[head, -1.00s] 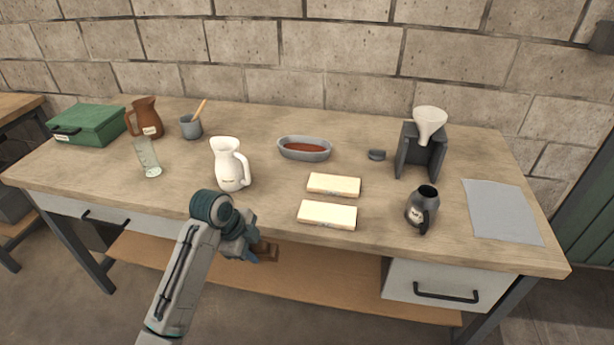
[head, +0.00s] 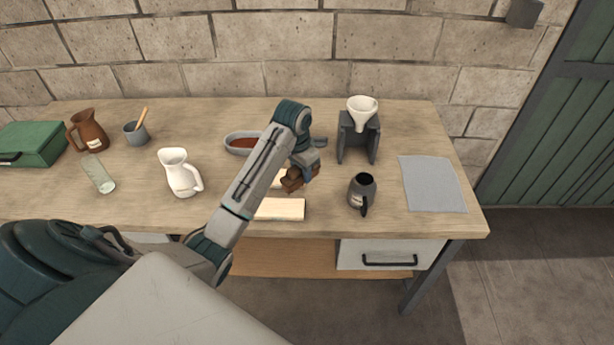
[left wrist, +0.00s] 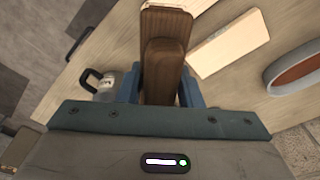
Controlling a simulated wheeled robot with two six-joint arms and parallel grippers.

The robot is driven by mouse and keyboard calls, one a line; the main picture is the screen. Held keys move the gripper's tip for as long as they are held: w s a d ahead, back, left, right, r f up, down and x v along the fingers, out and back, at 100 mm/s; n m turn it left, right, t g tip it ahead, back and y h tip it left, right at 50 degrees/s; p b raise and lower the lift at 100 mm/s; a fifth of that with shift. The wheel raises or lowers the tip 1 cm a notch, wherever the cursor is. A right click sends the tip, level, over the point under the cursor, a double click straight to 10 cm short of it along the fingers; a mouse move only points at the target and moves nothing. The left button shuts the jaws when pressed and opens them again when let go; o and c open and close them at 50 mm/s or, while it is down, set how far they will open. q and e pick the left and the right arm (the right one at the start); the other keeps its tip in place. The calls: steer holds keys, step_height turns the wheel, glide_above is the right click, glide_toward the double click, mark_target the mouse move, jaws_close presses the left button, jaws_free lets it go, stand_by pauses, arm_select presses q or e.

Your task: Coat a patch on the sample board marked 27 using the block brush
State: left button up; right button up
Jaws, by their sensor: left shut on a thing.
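In the left wrist view the brush (left wrist: 164,65) sits between the blue fingers. The front board (head: 279,209) lies flat near the table's front edge; the arm covers its left end. I cannot read a number on either board. A grey oval dish (head: 236,136) with red-brown contents stands behind them, partly covered by the arm. My right gripper is out of view.
A dark mug (head: 360,192) stands right of the boards, with a funnel stand (head: 358,140) behind it and a grey sheet (head: 432,184) further right. A white jug (head: 178,175) stands left of the arm.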

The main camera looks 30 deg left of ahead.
arm_select(q)
steer(key=shift+w+d, duration=0.15)
steer(key=shift+w, duration=0.1)
steer(key=shift+d+f, duration=0.1)
steer(key=shift+f, duration=2.25)
steer(key=shift+a, duration=0.2)
